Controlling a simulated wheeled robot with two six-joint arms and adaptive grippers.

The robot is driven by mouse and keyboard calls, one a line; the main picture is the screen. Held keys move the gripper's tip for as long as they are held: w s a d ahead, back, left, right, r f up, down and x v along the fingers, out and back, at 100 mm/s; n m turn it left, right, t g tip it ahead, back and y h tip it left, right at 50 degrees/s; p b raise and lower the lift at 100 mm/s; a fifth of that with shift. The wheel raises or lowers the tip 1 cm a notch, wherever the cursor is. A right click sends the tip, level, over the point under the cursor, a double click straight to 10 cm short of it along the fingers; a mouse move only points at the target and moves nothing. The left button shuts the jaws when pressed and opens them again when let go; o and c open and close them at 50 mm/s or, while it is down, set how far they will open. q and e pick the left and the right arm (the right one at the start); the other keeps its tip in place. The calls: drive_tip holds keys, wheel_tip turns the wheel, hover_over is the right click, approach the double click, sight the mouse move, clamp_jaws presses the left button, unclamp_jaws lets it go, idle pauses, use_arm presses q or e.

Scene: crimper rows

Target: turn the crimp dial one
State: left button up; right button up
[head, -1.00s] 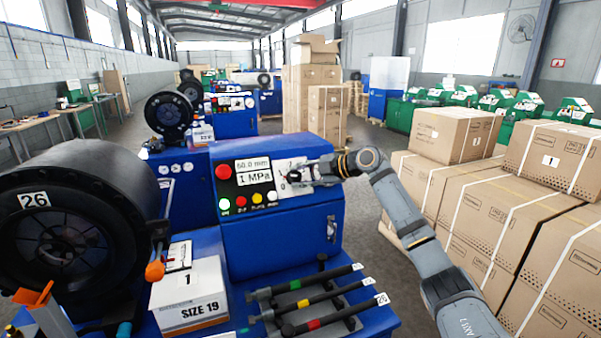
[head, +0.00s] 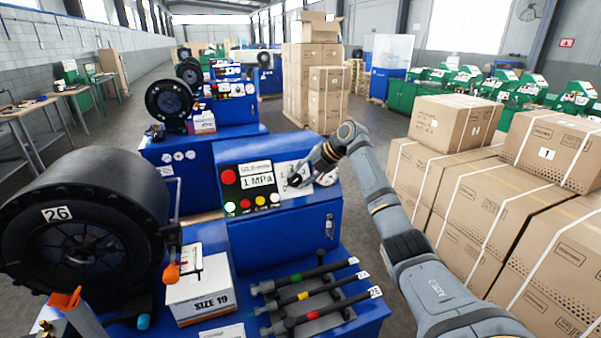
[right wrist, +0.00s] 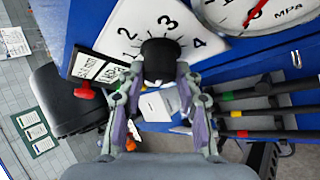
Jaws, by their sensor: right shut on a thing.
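The black crimp dial (right wrist: 160,58) shows in the right wrist view on a white plate numbered around it, with 1, 2, 3 and 4 readable. My right gripper (right wrist: 161,85) has its fingers on either side of the dial and is shut on it. In the head view the right gripper (head: 294,180) is at the right part of the blue machine's control panel (head: 245,178), hiding most of the dial. The panel display (head: 257,180) reads 1 MPa, with 50.0 mm above it. My left gripper is not in view.
A pressure gauge (right wrist: 262,12) is close to the dial at upper right. A SIZE 19 box (head: 200,298) and several colour-banded rods (head: 318,290) lie below the panel. A large black crimper head (head: 85,225) marked 26 is at left. Cartons (head: 470,200) stand at right.

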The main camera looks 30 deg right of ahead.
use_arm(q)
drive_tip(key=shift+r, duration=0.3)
use_arm(e)
drive_tip(key=o, duration=1.2)
drive_tip(key=shift+w, duration=0.1)
drive_tip(key=shift+c, duration=0.2)
drive_tip(key=shift+s+d+r, duration=0.15)
drive_tip(key=shift+s+r, duration=0.05)
drive_tip(key=v, duration=1.1)
drive_tip(key=shift+r, duration=0.25)
drive_tip(key=shift+d, duration=0.1)
